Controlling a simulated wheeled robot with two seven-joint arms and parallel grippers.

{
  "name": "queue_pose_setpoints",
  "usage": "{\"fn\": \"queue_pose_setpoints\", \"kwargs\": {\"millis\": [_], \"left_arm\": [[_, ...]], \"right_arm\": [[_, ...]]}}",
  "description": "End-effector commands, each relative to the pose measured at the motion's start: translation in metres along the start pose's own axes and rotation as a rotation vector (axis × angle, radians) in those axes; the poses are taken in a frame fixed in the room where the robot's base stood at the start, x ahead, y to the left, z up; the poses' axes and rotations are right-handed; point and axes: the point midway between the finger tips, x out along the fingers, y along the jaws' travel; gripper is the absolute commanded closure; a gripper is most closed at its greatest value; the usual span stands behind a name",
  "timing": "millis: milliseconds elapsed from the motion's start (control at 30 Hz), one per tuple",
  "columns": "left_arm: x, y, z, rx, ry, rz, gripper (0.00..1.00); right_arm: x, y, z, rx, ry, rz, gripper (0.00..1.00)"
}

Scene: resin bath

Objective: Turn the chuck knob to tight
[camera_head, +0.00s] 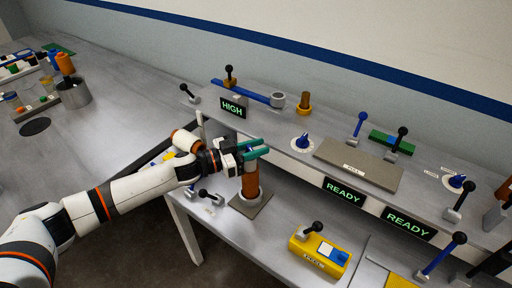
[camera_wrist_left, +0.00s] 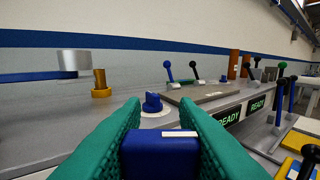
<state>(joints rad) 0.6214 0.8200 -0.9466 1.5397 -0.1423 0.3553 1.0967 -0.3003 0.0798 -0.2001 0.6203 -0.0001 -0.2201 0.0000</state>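A blue knob (camera_wrist_left: 160,155) with a white pointer mark sits between the teal fingers of my left gripper in the left wrist view. The fingers lie along both its sides and seem to touch it. In the head view my left gripper (camera_head: 257,148) is at the top of a brown upright cylinder (camera_head: 250,182) on a grey plate, and hides most of the knob. Any label or tight mark for this knob is hidden. My right gripper is not in view.
Another blue knob (camera_head: 303,141) on a white dial stands on the shelf behind, near a grey plate (camera_head: 358,165). HIGH (camera_head: 232,107) and READY (camera_head: 344,192) displays line the shelf's front. A yellow box (camera_head: 319,255) with a black-ball lever is at the front right.

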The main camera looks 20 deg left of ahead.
Motion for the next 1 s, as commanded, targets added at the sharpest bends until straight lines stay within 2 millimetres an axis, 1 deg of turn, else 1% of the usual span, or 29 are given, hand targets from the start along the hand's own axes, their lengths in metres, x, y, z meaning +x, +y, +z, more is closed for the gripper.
{"fn": "queue_pose_setpoints", "kwargs": {"millis": [33,100,400,633,667,700,800,1000], "left_arm": [[-0.0001,0.0000,-0.0001,0.000,0.000,0.000,0.87],[-0.0002,0.0000,-0.0001,0.000,0.000,0.000,0.96],[0.0001,-0.0009,0.0012,0.000,0.000,-0.079,0.96],[0.0000,-0.0014,0.0005,0.000,-0.001,-0.081,0.96],[0.0000,-0.0014,0.0005,0.000,-0.001,-0.081,0.72],[0.0000,-0.0014,0.0005,0.000,-0.001,-0.081,0.65],[0.0000,-0.0014,0.0004,0.000,-0.001,-0.081,0.51],[-0.0001,-0.0015,0.0003,0.000,-0.001,-0.081,0.51]], "right_arm": [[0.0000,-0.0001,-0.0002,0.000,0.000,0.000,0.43],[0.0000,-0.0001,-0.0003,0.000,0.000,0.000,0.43],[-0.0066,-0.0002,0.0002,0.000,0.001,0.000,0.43],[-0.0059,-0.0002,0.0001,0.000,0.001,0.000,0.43],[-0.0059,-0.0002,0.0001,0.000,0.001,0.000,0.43],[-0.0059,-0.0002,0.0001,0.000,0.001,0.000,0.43],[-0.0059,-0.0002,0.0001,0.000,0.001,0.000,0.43],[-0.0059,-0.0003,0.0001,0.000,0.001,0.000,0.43]]}}
